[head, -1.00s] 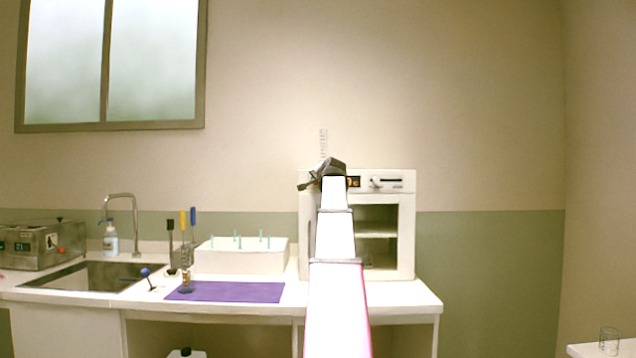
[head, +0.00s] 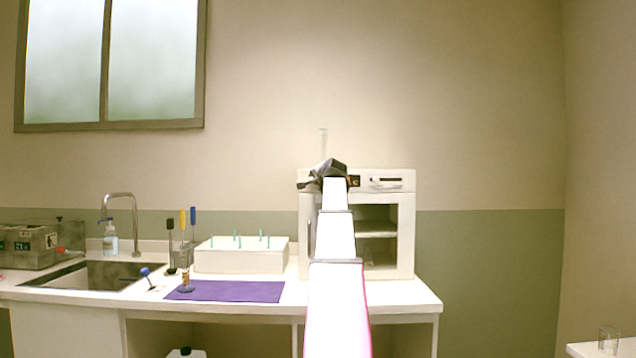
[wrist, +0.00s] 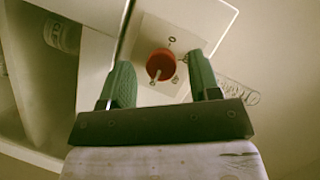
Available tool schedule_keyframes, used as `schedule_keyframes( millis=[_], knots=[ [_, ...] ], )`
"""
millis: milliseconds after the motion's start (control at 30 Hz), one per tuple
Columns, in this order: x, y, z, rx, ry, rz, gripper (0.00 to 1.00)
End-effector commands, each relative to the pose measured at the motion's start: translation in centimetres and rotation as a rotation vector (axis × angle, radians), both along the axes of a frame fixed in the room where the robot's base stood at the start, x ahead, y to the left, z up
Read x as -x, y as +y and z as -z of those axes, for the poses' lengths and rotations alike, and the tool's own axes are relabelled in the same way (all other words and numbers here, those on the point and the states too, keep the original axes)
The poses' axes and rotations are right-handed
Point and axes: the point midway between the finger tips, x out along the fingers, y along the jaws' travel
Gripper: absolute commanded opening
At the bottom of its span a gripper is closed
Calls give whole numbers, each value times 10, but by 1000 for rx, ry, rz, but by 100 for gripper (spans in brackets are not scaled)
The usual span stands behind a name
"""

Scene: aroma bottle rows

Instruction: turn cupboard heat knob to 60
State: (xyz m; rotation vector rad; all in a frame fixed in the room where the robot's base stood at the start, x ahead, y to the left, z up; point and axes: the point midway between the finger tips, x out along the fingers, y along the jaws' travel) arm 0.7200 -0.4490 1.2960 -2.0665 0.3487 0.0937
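The white cupboard (head: 406,235) stands at the right end of the bench, its front showing an open-looking compartment with a shelf. In the wrist view the red heat knob (wrist: 160,63) sits on a pale panel with small marks around it; its light pointer points toward the lower part of the picture. My gripper (wrist: 163,72) is open, with one green finger on each side of the knob and a visible gap to it.
A clear graduated cylinder (wrist: 238,92) stands close to the right finger. A white rack (head: 240,262), a purple mat (head: 225,291) and a sink lie to the left.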

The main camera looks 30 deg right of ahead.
Motion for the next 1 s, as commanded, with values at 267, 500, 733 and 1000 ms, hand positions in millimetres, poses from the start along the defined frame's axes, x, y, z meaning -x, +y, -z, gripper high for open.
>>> schedule_keyframes(
  millis=[267, 500, 733, 1000],
  knots=[
    [12, 2, -2, 2, -2, 1, 57],
    [54, 12, -10, 2, -2, 1, 57],
    [89, 20, -18, 0, -1, 0, 57],
    [103, 23, -23, 0, -1, 0, 57]
  ],
)
